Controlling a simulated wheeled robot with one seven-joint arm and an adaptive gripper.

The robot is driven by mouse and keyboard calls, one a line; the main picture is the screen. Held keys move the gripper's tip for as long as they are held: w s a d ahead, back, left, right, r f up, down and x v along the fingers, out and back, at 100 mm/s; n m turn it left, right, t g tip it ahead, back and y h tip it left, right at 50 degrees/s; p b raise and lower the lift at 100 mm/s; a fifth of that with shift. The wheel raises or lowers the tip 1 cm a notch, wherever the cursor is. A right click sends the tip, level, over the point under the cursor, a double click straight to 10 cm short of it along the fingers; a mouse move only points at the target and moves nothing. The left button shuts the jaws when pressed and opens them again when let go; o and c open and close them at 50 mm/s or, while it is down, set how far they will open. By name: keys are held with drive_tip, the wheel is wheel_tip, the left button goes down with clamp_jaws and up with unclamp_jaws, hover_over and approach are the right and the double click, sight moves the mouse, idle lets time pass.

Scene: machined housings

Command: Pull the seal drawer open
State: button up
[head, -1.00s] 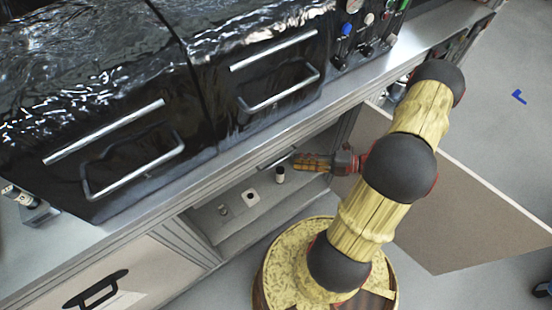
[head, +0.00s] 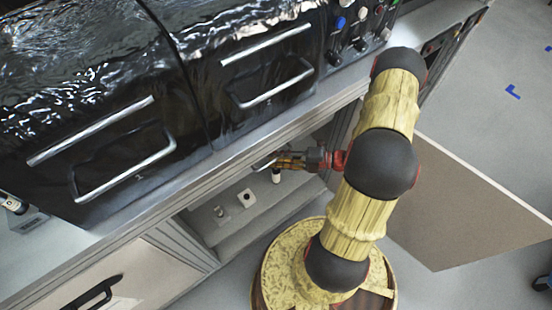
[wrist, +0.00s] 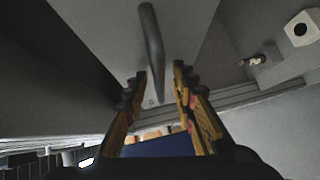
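A grey drawer front (wrist: 190,28) with a metal bar handle (wrist: 152,45) is in the wrist view; I take it for the seal drawer, though no label is readable. In the head view the handle (head: 262,164) shows under the counter edge, inside the open cabinet. My gripper (head: 279,162) is at the handle's right end. In the wrist view my gripper (wrist: 158,80) is open, with one finger on each side of the bar's near end. A gap shows between bar and fingers; contact cannot be told. The drawer looks shut.
Below the handle, a shelf (head: 285,192) carries a small dark cylinder with a pale top (head: 276,175), a white block with a hole (head: 246,198) and a small metal part (head: 220,212). An open cabinet door panel (head: 470,205) stands right of my arm. Black-fronted machines (head: 270,50) stand on the counter.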

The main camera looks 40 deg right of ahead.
drive_tip(key=shift+c, duration=0.7)
clamp_jaws()
